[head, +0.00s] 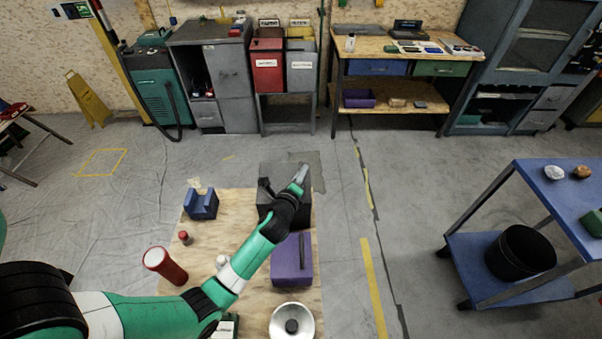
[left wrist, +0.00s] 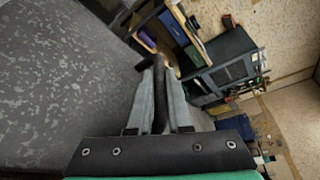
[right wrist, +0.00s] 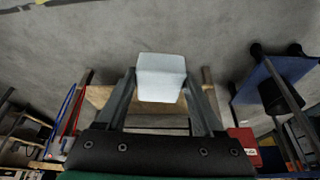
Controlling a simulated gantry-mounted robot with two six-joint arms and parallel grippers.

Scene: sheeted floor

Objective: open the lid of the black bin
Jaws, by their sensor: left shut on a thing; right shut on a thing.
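The black bin (head: 271,176) is a dark box at the far end of the plywood board in the head view. My left gripper (head: 301,176) reaches over its right side, and my forearm and wrist hide part of it. In the left wrist view the left gripper (left wrist: 160,100) is shut on a dark bar-like handle (left wrist: 159,85). A worn grey surface (left wrist: 60,80) fills the left of that view; I cannot tell whether it is the lid or the floor. My right gripper (right wrist: 160,90), seen only in the right wrist view, is shut on a pale block (right wrist: 160,76).
On the board (head: 225,225) are a purple box (head: 287,270), a blue holder (head: 200,206), a red cylinder (head: 166,266) and a silver dish (head: 291,312). A blue cart (head: 485,285) stands at the right. The floor between board and cart is free.

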